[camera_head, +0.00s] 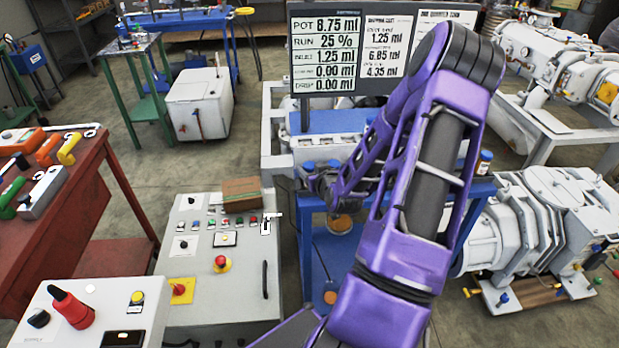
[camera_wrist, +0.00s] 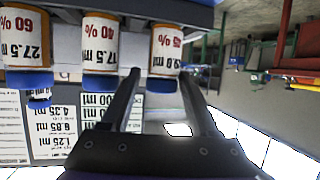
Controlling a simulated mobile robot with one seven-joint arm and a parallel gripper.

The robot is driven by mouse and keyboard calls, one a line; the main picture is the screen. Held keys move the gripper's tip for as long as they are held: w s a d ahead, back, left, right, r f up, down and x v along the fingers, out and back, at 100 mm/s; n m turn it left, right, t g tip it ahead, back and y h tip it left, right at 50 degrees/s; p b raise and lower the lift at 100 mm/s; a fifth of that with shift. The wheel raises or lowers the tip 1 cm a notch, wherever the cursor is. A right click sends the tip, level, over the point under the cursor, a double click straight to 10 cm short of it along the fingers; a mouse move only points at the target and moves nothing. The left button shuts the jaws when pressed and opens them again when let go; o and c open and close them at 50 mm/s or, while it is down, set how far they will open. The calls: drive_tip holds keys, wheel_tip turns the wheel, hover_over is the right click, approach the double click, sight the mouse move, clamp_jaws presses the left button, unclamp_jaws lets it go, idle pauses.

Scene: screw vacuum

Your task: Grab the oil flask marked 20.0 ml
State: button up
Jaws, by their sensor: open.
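In the wrist view, which looks upside down, three white flasks with orange bands and blue caps hang from the top. The left flask (camera_wrist: 25,45) reads 27.5 ml, 60%. The middle flask (camera_wrist: 101,45) seems to read 17.5 ml, 40%. The right flask (camera_wrist: 166,45) has a volume label I cannot read surely. I cannot confirm which is marked 20.0 ml. My gripper (camera_wrist: 160,75) is open, its fingertips on either side of the right flask's capped end; contact is unclear. In the head view, my arm hides most of the flasks; blue caps (camera_head: 308,165) show near my wrist.
The flasks stand at a blue rack (camera_head: 478,190); another capped flask (camera_head: 484,163) is at its right end. A display board (camera_head: 325,55) stands behind. A control panel (camera_head: 190,262) is left, and a grey pump (camera_head: 550,225) is right.

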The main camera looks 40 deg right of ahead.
drive_tip(key=x, duration=0.4)
drive_tip(key=shift+w+a+f, duration=0.1)
drive_tip(key=shift+w+f, duration=0.05)
drive_tip(key=shift+w, duration=0.1)
drive_tip(key=shift+c, duration=0.3)
clamp_jaws()
